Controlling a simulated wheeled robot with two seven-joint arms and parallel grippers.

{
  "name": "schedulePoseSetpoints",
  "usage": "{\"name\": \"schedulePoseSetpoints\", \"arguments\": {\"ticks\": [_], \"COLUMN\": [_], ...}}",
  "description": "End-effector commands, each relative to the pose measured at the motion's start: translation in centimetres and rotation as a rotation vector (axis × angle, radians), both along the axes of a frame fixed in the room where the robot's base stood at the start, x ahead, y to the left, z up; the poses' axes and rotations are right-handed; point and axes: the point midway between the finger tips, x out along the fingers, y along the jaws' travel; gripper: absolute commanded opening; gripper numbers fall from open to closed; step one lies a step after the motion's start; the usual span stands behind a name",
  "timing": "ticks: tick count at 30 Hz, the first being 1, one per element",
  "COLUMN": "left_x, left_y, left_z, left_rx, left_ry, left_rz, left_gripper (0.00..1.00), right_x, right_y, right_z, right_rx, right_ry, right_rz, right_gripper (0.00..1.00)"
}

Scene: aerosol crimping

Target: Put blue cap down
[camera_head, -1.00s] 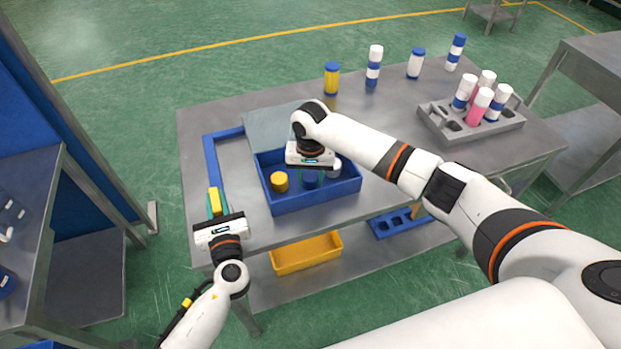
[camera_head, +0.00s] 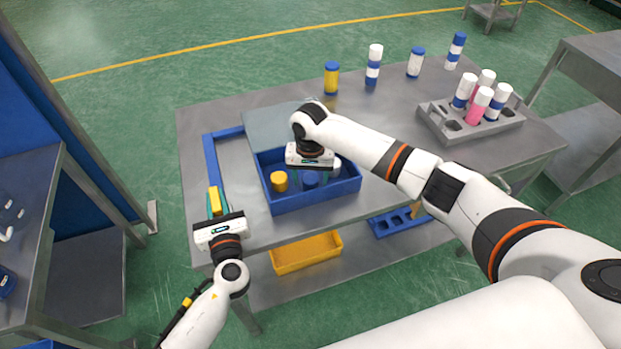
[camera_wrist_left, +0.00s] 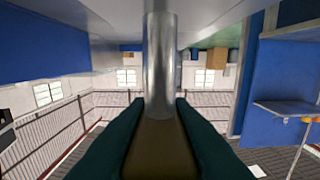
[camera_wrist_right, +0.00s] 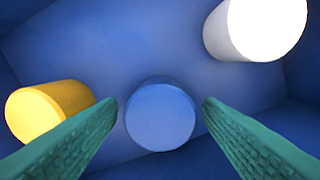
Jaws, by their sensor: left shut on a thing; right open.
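The blue cap (camera_head: 310,180) is inside the blue bin (camera_head: 318,199) on the table, between a yellow cap (camera_head: 279,181) and a white cap (camera_wrist_right: 258,28). In the right wrist view the blue cap (camera_wrist_right: 160,114) shows its round top and appears to rest on the bin floor. My right gripper (camera_wrist_right: 160,105) is open above it, with one green finger on each side and visible gaps to the cap. My left gripper (camera_head: 214,203) is shut on a yellow-handled thing with a metal shaft (camera_wrist_left: 161,50), at the table's left front edge.
A grey rack (camera_head: 468,126) with several pink and white-blue cans stands at the right. A flat grey plate (camera_head: 275,128) lies behind the bin. A yellow bin (camera_head: 306,253) sits on the lower shelf.

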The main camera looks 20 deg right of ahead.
Motion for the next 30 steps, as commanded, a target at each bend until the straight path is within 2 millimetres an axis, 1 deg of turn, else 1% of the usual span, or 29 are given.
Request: {"name": "schedulePoseSetpoints", "arguments": {"ticks": [1, 5, 9, 12, 15, 18, 21, 29, 30], "left_x": [-0.4, -0.4, -0.4, -0.4, -0.4, -0.4, -0.4, -0.4, -0.4], "left_y": [0.0, 0.0, 0.0, 0.0, 0.0, 0.0, 0.0, 0.0, 0.0], "left_z": [-0.9, -0.9, -0.9, -0.9, -0.9, -0.9, -0.9, -0.9, -0.9], "left_rx": [0.004, 0.004, 0.004, 0.004, 0.004, 0.004, 0.004, 0.004, 0.004], "left_ry": [0.018, 0.018, 0.018, 0.018, 0.018, 0.018, 0.018, 0.018, 0.018], "left_rz": [-0.002, -0.002, -0.002, -0.002, -0.002, -0.002, -0.002, -0.002, -0.002], "left_gripper": [0.00, 0.00, 0.00, 0.00, 0.00, 0.00, 0.00, 0.00, 0.26], "right_x": [0.1, 0.1, 0.1, 0.1, 0.0, 0.0, 0.0, 0.0, 0.0], "right_y": [0.0, 0.0, 0.0, 0.0, 0.0, 0.0, 0.0, 0.0, 0.0], "right_z": [0.7, 3.4, 6.5, 8.4, 9.9, 10.9, 11.3, 11.4, 11.4], "right_rx": [0.002, 0.003, 0.001, 0.001, 0.001, 0.001, 0.001, 0.001, 0.001], "right_ry": [-0.004, -0.006, -0.005, -0.005, -0.004, -0.003, 0.000, 0.000, -0.001], "right_rz": [0.000, 0.001, 0.000, 0.000, 0.000, 0.000, -0.001, -0.001, -0.001], "right_gripper": [0.60, 0.60, 0.60, 0.60, 0.60, 0.60, 0.60, 0.60, 0.60]}}
